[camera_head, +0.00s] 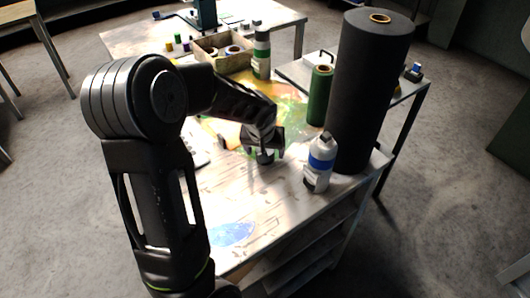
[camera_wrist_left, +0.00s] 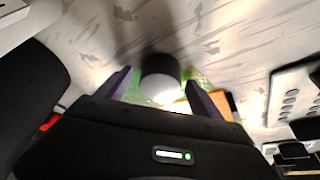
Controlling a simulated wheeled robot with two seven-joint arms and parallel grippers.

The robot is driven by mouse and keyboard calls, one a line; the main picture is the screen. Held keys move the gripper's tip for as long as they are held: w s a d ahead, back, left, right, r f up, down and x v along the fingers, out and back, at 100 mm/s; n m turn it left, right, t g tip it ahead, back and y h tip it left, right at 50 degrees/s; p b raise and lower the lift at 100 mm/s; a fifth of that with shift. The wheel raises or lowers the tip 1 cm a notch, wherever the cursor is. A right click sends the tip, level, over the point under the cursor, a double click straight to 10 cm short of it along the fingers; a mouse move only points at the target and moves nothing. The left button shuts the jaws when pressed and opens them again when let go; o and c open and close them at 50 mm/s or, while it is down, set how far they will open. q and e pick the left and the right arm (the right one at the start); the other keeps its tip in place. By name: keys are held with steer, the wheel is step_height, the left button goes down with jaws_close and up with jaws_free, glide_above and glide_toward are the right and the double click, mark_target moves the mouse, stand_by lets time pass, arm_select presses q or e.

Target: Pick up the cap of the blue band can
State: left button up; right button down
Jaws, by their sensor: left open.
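The blue band can (camera_head: 320,163) stands upright near the table's right front edge in the head view, pale with a blue band and a narrow pale top. A small dark round piece (camera_head: 265,157), which looks like a cap, is on the table to its left. My left gripper (camera_head: 263,145) is over this piece, pointing down and open. In the left wrist view the dark cap-like piece (camera_wrist_left: 160,64) is between the spread fingers of the left gripper (camera_wrist_left: 159,78), with a bright pale area below it. Contact with the fingers cannot be told. My right gripper is out of view.
A tall black roll (camera_head: 370,95) stands behind the blue band can, with a green roll (camera_head: 320,95) beside it. A green band can (camera_head: 261,55) and a wooden box (camera_head: 222,64) are farther back. The front of the table (camera_head: 265,205) is mostly clear.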

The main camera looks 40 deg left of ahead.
arm_select(q)
steer(key=c, duration=1.4)
step_height(320, 180, up, 10)
steer(key=shift+f+b, duration=0.1)
steer(key=shift+b, duration=0.3)
stand_by(0.3)
